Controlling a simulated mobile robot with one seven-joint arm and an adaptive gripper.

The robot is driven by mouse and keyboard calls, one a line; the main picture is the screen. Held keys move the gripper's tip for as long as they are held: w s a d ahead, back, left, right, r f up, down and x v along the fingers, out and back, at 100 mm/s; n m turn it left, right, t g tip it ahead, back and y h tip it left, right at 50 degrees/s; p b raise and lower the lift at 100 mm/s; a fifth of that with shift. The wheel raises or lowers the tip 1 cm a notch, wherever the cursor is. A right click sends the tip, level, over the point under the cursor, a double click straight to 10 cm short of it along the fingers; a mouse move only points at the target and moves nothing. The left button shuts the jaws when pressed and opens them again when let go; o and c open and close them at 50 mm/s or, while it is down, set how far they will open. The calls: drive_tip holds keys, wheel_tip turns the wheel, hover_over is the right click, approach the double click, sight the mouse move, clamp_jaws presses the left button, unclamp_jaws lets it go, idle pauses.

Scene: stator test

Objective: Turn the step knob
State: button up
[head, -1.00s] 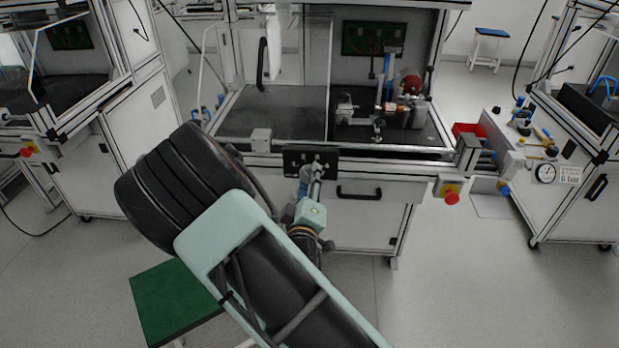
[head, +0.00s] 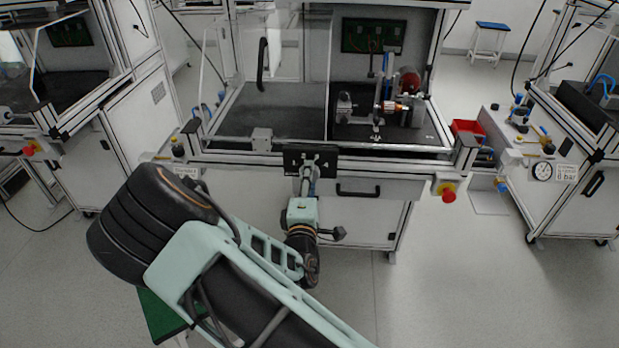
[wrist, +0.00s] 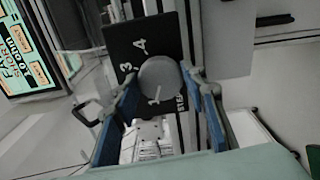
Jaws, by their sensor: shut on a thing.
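The step knob (wrist: 160,84) is a round grey knob on a black panel (wrist: 122,40) with white numerals; 3, 4 and 1 are legible in the wrist view. My gripper (wrist: 163,80) has its blue-grey fingers on both sides of the knob and is shut on it. In the head view the panel (head: 325,157) sits on the front rail of the middle test cell. My gripper (head: 308,172) reaches up to it from below. The knob itself is largely hidden there.
An emergency stop button (head: 449,196) is right of the panel on the same cell. A black drawer handle (head: 358,191) lies below right. A red bin (head: 467,127) stands at the cell's right end. The floor at the right front is clear.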

idle(0.4)
drive_tip(key=o, duration=1.2)
drive_tip(key=shift+c, duration=0.2)
drive_tip(key=shift+s, duration=0.1)
drive_tip(key=s, duration=1.2)
drive_tip(key=shift+a, duration=0.15)
drive_tip(key=shift+w, duration=0.15)
